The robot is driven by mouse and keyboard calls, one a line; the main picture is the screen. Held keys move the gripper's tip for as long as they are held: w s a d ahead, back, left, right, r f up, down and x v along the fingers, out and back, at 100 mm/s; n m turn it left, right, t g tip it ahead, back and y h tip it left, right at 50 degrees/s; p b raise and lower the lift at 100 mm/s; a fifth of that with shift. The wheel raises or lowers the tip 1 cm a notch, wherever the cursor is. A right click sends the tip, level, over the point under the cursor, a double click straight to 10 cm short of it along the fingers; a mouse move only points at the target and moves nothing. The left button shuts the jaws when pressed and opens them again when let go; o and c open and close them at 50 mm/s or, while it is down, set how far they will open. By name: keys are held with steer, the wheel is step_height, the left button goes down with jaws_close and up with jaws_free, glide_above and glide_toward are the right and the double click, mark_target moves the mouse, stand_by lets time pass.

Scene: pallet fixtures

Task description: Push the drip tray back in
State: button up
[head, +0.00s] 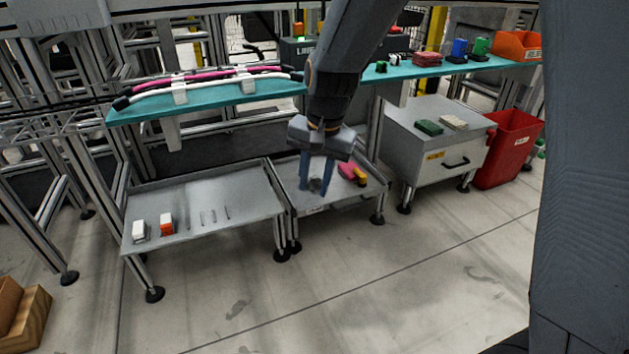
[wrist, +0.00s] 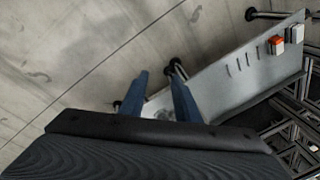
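A grey metal tray on short legs (head: 358,195), which may be the drip tray, stands in the middle under the teal shelf. A pink and yellow object (head: 352,174) lies on it. My gripper (head: 316,186) points down over this tray's front left part, its two blue fingers apart. A small dark grey round thing shows between the fingers; I cannot tell whether they touch it. In the wrist view my gripper (wrist: 158,88) has its fingers apart, with a pale grey surface partly hidden behind them.
A wider grey tray table (head: 190,195) stands at left, holding a white block (head: 139,230) and an orange-white block (head: 167,223); it also shows in the wrist view (wrist: 250,80). A grey drawer cabinet (head: 440,150) and red bin (head: 508,148) are right. The floor in front is clear.

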steer(key=shift+d, duration=0.1)
steer(key=shift+c, duration=1.4)
steer(key=w+d+f+m+t, duration=0.1)
steer(key=w+d+f, duration=0.2)
steer(key=w+d, duration=0.1)
steer(key=w+d+f+m+t, duration=0.1)
steer(key=w+d+f+m, duration=0.1)
steer(key=w+d+f, duration=0.1)
steer(key=w+d+f+m+t+h, duration=0.1)
steer(key=w+d+f+t, duration=0.1)
steer(key=w+d, duration=0.3)
steer(key=shift+d+f+m, duration=0.15)
steer(key=shift+f+m, duration=0.25)
steer(key=shift+f, duration=0.4)
jaws_close()
steer(key=m+t+y+p, duration=0.1)
steer(key=m+t+y, duration=0.1)
steer(key=m+t, duration=0.45)
glide_toward(364, 180)
steer(key=b+x, duration=0.5)
steer(key=b, duration=0.2)
steer(key=shift+s+f, duration=0.15)
steer(key=shift+f, duration=0.05)
steer(key=shift+w+r, duration=0.1)
steer(key=shift+w, duration=0.5)
